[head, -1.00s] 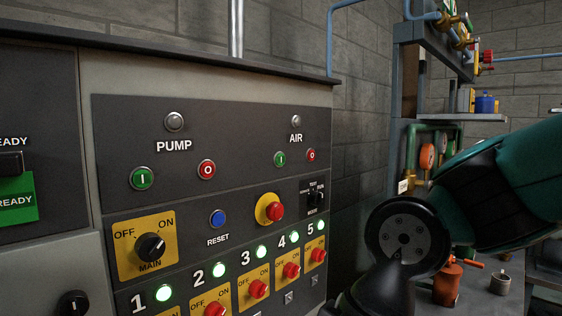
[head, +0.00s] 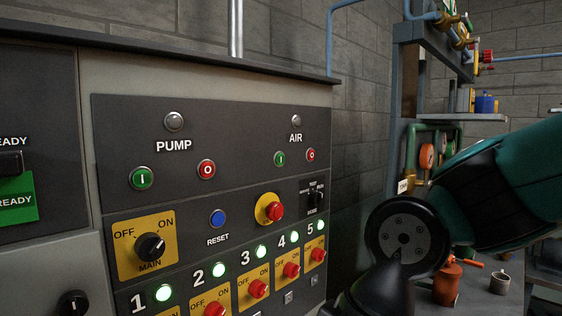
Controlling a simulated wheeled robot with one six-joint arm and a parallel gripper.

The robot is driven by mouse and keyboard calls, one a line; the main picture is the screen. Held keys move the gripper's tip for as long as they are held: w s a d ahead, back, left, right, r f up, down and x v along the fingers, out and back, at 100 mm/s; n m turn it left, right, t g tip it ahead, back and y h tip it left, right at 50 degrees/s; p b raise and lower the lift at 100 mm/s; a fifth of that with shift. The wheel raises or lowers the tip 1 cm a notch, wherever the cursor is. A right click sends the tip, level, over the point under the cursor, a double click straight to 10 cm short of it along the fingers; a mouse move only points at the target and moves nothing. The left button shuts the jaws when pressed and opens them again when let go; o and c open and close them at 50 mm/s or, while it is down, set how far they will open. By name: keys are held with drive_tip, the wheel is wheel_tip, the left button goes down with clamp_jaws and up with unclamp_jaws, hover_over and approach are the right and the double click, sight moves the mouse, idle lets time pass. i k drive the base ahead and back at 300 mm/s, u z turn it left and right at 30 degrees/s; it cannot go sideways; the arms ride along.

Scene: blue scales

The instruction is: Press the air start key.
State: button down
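The air start key is a small green round button marked "I" (head: 280,159) under the word AIR on the dark control panel (head: 235,128). A red air stop button marked "O" (head: 311,155) sits just to its right. The grey air lamp (head: 295,121) above them is unlit. My arm reaches in from the right edge, and its dark lower part runs down past the bottom edge of the picture. My gripper is out of view. Nothing touches or covers the air start key.
The pump start button (head: 142,178), pump stop button (head: 206,169), blue reset button (head: 218,218) and red emergency knob (head: 270,209) share the panel. Lit green lamps and red switches line its lower part. A bench with an orange can (head: 447,284) and a shelf (head: 463,118) stand at right.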

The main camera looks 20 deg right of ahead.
sight(280, 159)
drive_tip(key=u, duration=1.05)
drive_tip(key=i, duration=0.35)
drive_tip(key=z, duration=1.45)
